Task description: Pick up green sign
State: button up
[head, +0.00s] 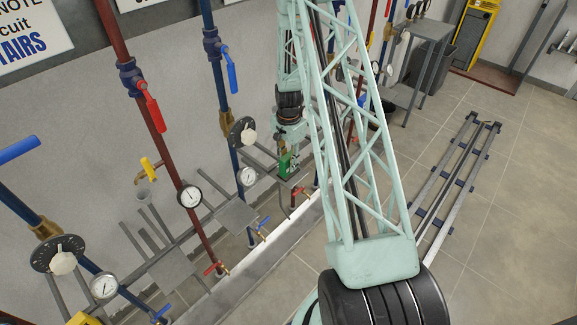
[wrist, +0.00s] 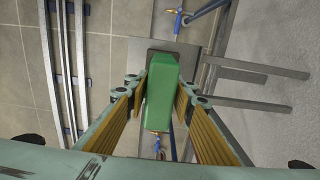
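The green sign (wrist: 163,85) is a green block in the middle of the wrist view, between the two fingers of my gripper (wrist: 163,92). The yellow-brown finger pads flank it closely on both sides. I cannot tell whether both pads touch it or a thin gap is left. In the head view the green sign (head: 285,165) shows small at the end of my gripper (head: 288,158), just above a grey plate (head: 291,179) by the wall pipes. The finger contact is too small to make out there.
Pipes with a red-handled valve (head: 150,105), a blue-handled valve (head: 231,72) and gauges (head: 189,196) run along the wall beside my arm. Grey bars (wrist: 255,85) extend right of the plate in the wrist view. A metal rail frame (head: 455,185) lies on the otherwise open floor.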

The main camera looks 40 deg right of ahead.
aim_at(289, 155)
jog(key=c, duration=0.5)
jog(key=shift+r, duration=0.2)
jog(key=shift+r+p, duration=0.5)
jog(key=shift+r, duration=1.2)
jog(key=s+a, duration=0.4)
jog(key=s, duration=0.3)
jog(key=s+a+r+p, duration=0.1)
jog(key=s+a, duration=0.2)
jog(key=s, duration=0.4)
jog(key=shift+a, duration=0.35)
jog(key=shift+d+r, duration=0.1)
jog(key=shift+r, duration=0.1)
